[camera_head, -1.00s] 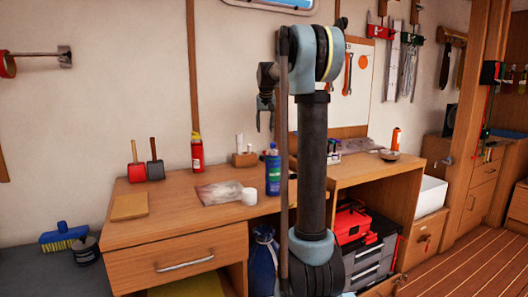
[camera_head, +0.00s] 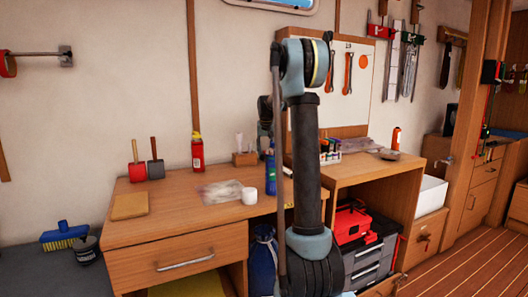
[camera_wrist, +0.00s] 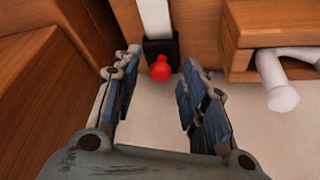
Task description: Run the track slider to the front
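The track slider is a black block (camera_wrist: 161,50) with a round red knob (camera_wrist: 160,69). In the wrist view it sits at the end of a pale, straight track (camera_wrist: 154,16), near the top middle. My gripper (camera_wrist: 154,70) is open, its two blue-grey fingers on either side of the knob in the picture. I see clear gaps between the fingers and the knob, and no contact. How far the fingertips are from it in depth I cannot tell. In the head view my arm hides the gripper, and I cannot make out the slider there.
In the wrist view, a wooden panel (camera_wrist: 50,95) rises at left and a wooden compartment (camera_wrist: 242,62) at right holds a white object (camera_wrist: 280,84). A pale surface lies below. In the head view, a desk (camera_head: 175,222) carries bottles and mallets.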

